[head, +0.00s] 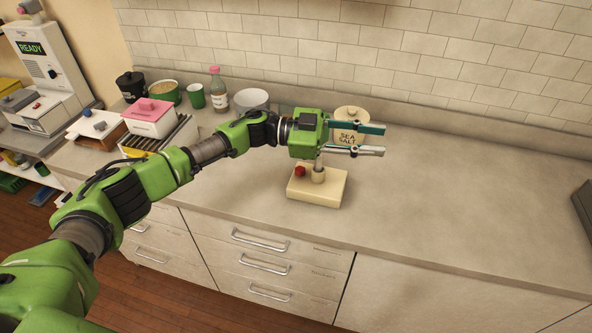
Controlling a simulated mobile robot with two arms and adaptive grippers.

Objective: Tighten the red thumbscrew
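The red thumbscrew (300,171) is a small knob on the left side of a beige collar around a metal post. The collar sits on a cream block-shaped base (315,194) on the counter. The post's upper part is hidden by my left gripper (382,140). That gripper is open and empty, with its two teal-and-grey fingers spread apart and pointing right. It is above and to the right of the thumbscrew and does not touch it. My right gripper is not in view.
A sea salt jar (351,115) stands behind my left gripper's fingers. A white bowl (251,100), a bottle (217,88), green cups and a pink-topped box (151,117) stand at the back left. The counter (450,200) is clear to the right.

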